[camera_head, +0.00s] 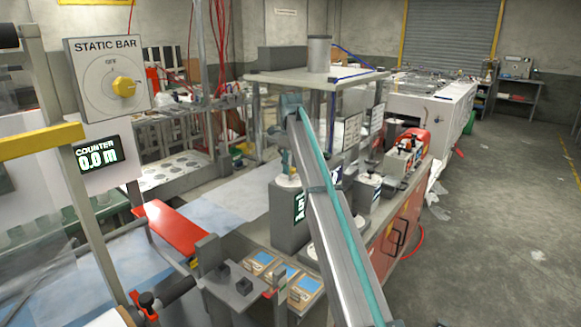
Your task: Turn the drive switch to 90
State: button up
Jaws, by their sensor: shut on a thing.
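My arm reaches up from the bottom middle, and its far end bends down over a dark grey box (290,232) with a lit green display. My gripper (287,168) is small and partly hidden by my arm at the top of this box. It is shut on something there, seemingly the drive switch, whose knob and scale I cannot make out. A pale round part (287,181) shows just under the gripper. No drive label or 90 mark is readable.
A STATIC BAR panel (88,88) with a yellow knob and a COUNTER display (97,156) reading 0.0 m stand at left. A red bar (168,228) lies left of my arm. A red cabinet (395,235) stands at right. The floor (490,210) at far right is mostly clear.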

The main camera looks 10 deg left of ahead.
aim_at(291, 168)
dwell(0.3)
jog(key=o, duration=1.1)
jog(key=shift+o, duration=0.2)
notch_tip(291, 168, up, 12)
